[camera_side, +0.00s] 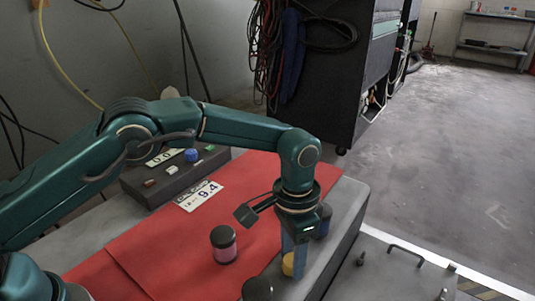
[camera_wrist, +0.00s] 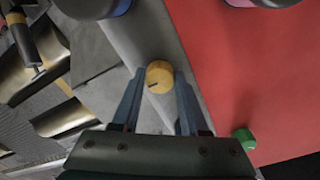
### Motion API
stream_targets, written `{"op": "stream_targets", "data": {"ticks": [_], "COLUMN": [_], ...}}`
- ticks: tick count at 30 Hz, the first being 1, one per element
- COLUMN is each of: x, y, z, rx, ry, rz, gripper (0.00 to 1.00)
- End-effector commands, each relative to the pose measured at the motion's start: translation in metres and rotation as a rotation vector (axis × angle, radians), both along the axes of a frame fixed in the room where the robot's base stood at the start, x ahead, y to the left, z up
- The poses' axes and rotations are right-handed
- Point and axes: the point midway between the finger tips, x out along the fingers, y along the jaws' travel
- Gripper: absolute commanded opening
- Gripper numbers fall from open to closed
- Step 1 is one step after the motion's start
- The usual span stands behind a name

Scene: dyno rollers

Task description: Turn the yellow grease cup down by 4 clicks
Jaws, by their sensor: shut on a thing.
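The yellow grease cup (camera_side: 288,265) stands at the edge of the red surface in the side view, partly hidden behind my fingers. In the wrist view its round yellow top (camera_wrist: 159,73) shows a short dark mark at its lower left. My gripper (camera_side: 294,258) points down over it. In the wrist view the two blue fingers of my gripper (camera_wrist: 159,82) lie on either side of the cup, shut on it.
A dark-lidded pink jar (camera_side: 224,245) stands left of my gripper, and a dark blue cup (camera_side: 323,221) close behind it. A dark round top (camera_side: 257,289) is in front. A green cap (camera_wrist: 243,138) shows in the wrist view. A "9.4" plate (camera_side: 199,195) lies on the red surface.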

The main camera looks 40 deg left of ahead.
Motion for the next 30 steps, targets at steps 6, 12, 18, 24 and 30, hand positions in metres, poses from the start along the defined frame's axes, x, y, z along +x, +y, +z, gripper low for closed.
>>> {"op": "stream_targets", "data": {"ticks": [6,12,18,24,30], "x": [0.0006,0.0007,0.0008,0.0010,0.0010], "y": [-0.0001,-0.0002,-0.0002,-0.0003,-0.0003], "z": [0.0012,0.0012,0.0012,0.0013,0.0013], "rx": [0.000,-0.001,-0.001,-0.001,0.000], "ry": [0.000,-0.001,-0.001,-0.002,-0.002], "rz": [-0.205,-0.387,-0.540,-0.648,-0.707], "gripper": [0.00,0.00,0.00,0.00,0.00]}}
